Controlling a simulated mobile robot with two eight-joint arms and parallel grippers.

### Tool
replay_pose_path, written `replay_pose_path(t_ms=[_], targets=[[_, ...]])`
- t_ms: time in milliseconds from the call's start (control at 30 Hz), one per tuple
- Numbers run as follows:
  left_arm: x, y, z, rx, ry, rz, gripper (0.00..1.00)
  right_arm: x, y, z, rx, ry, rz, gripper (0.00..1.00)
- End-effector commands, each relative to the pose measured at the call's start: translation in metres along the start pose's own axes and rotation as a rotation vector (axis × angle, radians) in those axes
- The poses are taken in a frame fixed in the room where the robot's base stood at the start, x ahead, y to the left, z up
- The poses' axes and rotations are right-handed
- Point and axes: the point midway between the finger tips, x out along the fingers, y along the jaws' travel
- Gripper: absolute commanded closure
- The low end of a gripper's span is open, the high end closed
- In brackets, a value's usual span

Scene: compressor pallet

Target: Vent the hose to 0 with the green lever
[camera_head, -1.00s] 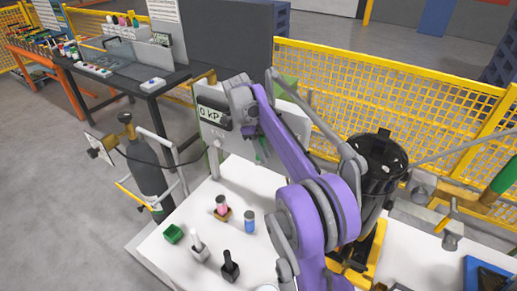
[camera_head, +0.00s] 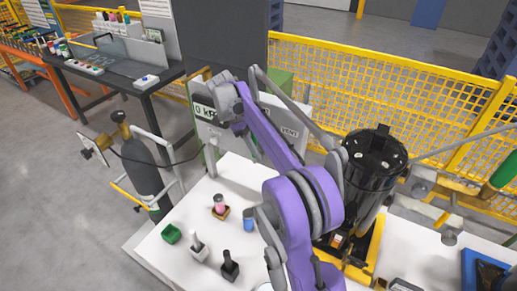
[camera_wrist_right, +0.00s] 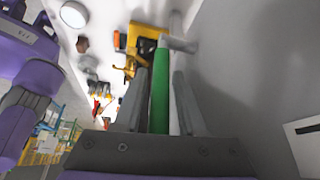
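A grey panel (camera_head: 292,112) at the back of the white table carries a display (camera_head: 206,114) that reads 0 with a partly covered unit, and a label that seems to say VENT. My right gripper (camera_head: 250,150) is at the front of this panel, small and partly hidden by my purple arm in the head view. In the right wrist view the green lever (camera_wrist_right: 160,90) lies between the two grey fingers of my right gripper (camera_wrist_right: 161,85). Narrow gaps show beside the lever, so the fingers look open around it. My left gripper is not in view.
A grey gas cylinder (camera_head: 143,165) with a hose stands left of the table. Several small blocks with knobs, such as the pink one (camera_head: 220,206), stand on the white table (camera_head: 185,258). A black tank (camera_head: 372,175) stands right of my arm. Yellow fencing (camera_head: 400,80) runs behind.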

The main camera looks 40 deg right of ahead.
Motion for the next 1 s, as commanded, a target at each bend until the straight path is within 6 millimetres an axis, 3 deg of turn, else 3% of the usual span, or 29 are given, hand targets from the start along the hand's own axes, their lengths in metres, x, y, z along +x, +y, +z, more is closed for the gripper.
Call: replay_pose_path(t_ms=[433, 800, 1000], targets=[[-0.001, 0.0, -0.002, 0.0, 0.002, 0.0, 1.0, -0.008, 0.0, 0.0, 0.0, -0.001, 0.0, 0.48], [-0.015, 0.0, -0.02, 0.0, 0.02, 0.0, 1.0, -0.081, -0.001, -0.001, 0.0, -0.004, -0.002, 0.48], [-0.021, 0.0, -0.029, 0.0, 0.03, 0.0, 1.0, -0.105, -0.001, -0.001, 0.0, -0.002, -0.001, 0.48]])
